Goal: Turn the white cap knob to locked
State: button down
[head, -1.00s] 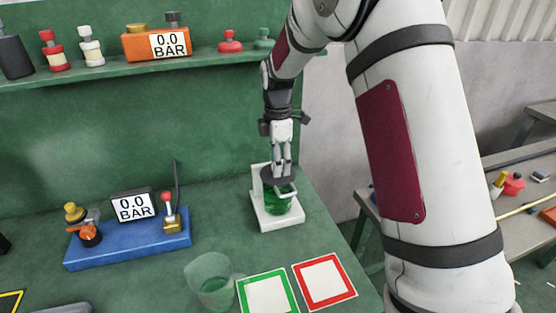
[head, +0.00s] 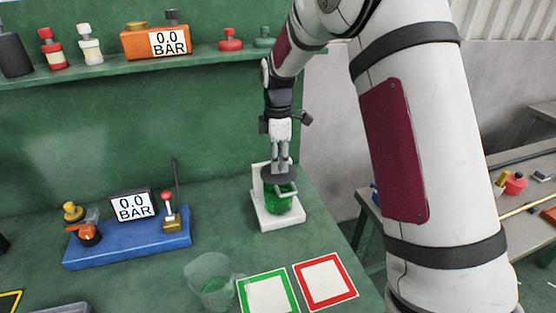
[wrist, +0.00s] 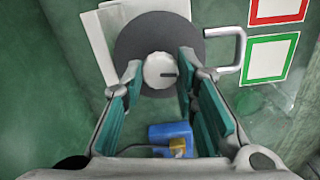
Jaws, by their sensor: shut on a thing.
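The white cap knob (wrist: 158,72) is a round knob in the middle of a dark grey disc (wrist: 128,48), with a short dark mark on its right side in the wrist view. The disc lies on top of a green vessel (head: 279,202) on a white stand (head: 283,223) in the head view. My gripper (wrist: 161,72) points down from above, with one finger on each side of the knob, and is shut on it. In the head view my gripper (head: 280,168) hides the knob. No lock marking can be made out.
A grey handle (wrist: 230,48) sticks out beside the disc. A blue base with a gauge (head: 130,243) stands to the left. A clear cup (head: 212,280), a green-framed square (head: 268,295) and a red-framed square (head: 325,282) are in front. A shelf (head: 100,78) runs along the wall behind.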

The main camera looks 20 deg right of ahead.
jog(key=m, duration=0.4)
jog(key=shift+m+b, duration=0.3)
jog(key=shift+b, duration=0.1)
jog(key=m, duration=0.3)
jog(key=shift+m, duration=0.3)
jog(key=m, duration=0.4)
jog(key=shift+b, duration=0.4)
jog(key=shift+m, duration=1.9)
jog(key=c, duration=1.2)
grip_release()
jog(key=shift+c, duration=0.2)
